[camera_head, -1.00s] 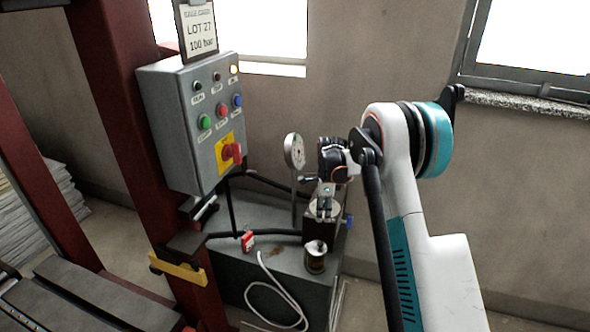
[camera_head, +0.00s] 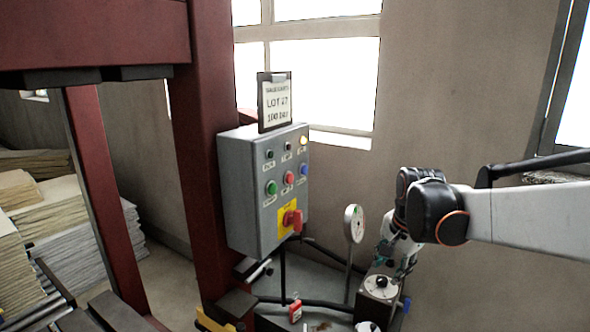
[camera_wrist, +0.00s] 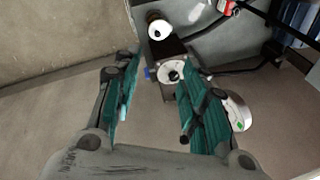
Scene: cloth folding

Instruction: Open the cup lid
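A round pale disc with a small dark centre knob (camera_head: 380,286) sits on top of a dark block; it looks like a lid, and also shows in the wrist view (camera_wrist: 171,73). A small dark cup with a whitish top (camera_wrist: 158,28) stands beside it; only its top shows at the lower edge of the head view (camera_head: 367,326). I cannot tell which of the two the task means. My gripper (camera_wrist: 160,62) is open, its teal fingers apart with nothing between them. In the head view my gripper (camera_head: 397,262) is just above and right of the disc.
A white dial gauge (camera_head: 354,223) stands on a thin post left of my arm. A grey control box (camera_head: 240,195) with buttons and a red steel column (camera_head: 205,130) are farther left. Black hoses and a red tag (camera_head: 295,311) lie near the block.

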